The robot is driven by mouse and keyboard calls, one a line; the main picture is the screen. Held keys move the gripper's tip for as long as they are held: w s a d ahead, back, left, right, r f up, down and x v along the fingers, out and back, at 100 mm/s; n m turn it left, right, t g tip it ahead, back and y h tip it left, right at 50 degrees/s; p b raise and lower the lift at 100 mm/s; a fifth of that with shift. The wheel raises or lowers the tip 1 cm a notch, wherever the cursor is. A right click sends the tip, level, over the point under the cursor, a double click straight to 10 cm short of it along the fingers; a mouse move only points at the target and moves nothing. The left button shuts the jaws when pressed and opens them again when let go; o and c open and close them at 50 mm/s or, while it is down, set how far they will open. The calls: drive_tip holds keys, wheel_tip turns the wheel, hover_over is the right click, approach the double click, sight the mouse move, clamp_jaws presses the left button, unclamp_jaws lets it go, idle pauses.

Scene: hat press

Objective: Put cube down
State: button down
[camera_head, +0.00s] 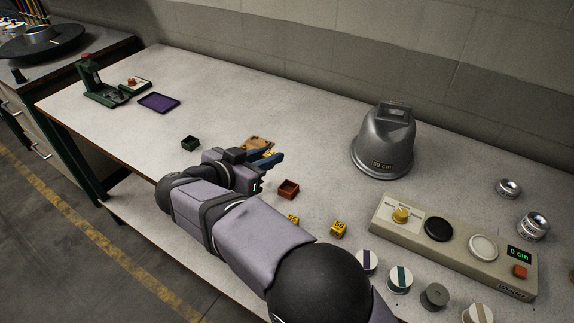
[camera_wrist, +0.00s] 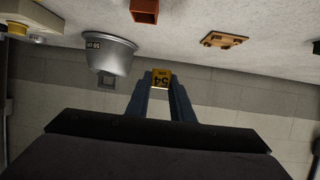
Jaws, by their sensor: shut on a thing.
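My gripper (camera_wrist: 161,84) is shut on a yellow cube (camera_wrist: 161,78) marked 54, held between the fingertips. In the head view my gripper (camera_head: 276,160) reaches over the middle of the table; the held cube is mostly hidden there. A wooden plate (camera_head: 257,143) lies just behind the fingers, and it also shows in the wrist view (camera_wrist: 223,40), apart from the cube. Two other yellow cubes are on the table, one (camera_head: 338,229) clear and one (camera_head: 293,219) partly hidden by my arm.
A small red open box (camera_head: 288,189) is right of the gripper, a green one (camera_head: 190,143) left. A grey hat form (camera_head: 383,145) stands at the back right.

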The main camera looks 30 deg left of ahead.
drive_tip(key=w+d+m+h+p, duration=0.1)
drive_tip(key=w+d+m+h, duration=0.1)
drive_tip(key=w+d, duration=0.65)
drive_tip(key=n+y, duration=0.3)
hover_over(298, 170)
drive_tip(key=shift+w+f, duration=0.15)
drive_tip(key=shift+f, duration=4.9)
drive_tip(key=shift+f, duration=0.2)
